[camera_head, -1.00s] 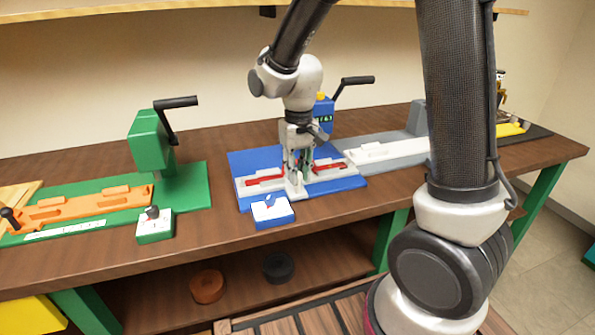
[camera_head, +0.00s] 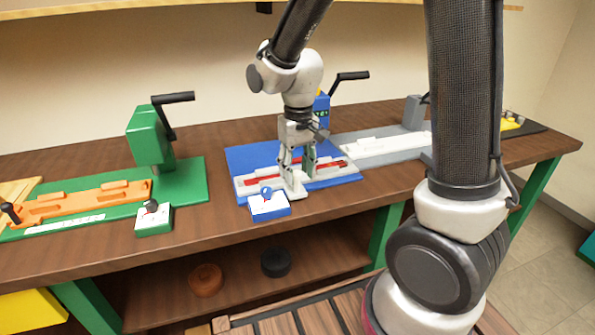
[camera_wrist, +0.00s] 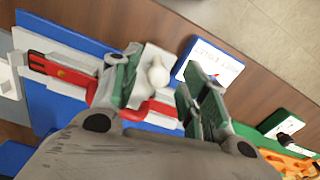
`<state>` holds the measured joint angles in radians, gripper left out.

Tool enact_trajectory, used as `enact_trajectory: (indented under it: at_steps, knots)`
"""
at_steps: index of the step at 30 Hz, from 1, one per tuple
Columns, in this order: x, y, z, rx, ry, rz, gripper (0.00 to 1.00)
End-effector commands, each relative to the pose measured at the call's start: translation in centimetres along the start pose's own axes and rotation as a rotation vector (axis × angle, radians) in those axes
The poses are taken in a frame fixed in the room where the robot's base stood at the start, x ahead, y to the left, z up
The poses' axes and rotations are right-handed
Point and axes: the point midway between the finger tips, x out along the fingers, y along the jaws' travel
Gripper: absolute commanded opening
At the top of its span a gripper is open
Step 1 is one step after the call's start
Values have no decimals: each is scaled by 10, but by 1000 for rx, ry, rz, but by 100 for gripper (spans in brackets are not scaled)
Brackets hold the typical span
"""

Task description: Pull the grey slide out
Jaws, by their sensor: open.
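The grey slide (camera_wrist: 146,62), a light plate with a round pale knob, crosses the front of the blue station (camera_head: 246,158). In the head view its front end (camera_head: 294,191) shows below my gripper. My gripper (camera_head: 298,172) is open over the station. In the wrist view, its two green-padded fingers (camera_wrist: 164,88) stand apart, with the knob between their lines, nearer the left finger. I cannot tell whether a finger touches it. A red bar (camera_wrist: 62,72) lies in a pale holder behind the slide, partly hidden by my gripper.
A blue box with a white top (camera_head: 269,206) stands close in front of the station. A green station (camera_head: 181,186) with an orange part is at left. A grey station (camera_head: 385,150) with a white part is at right. The wooden table's front strip is mostly clear.

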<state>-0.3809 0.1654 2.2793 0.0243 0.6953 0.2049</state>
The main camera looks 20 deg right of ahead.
Motion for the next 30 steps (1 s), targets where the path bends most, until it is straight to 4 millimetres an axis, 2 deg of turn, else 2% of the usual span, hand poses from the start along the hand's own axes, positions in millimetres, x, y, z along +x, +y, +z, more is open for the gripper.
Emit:
enact_trajectory:
  at_steps: [9,15,21,30]
  knots:
    - [-66,0,-1,0,6,-2,44]
    - [-101,0,0,0,3,-1,44]
    - [-113,0,1,0,-1,0,44]
    - [-113,0,1,0,-1,0,44]
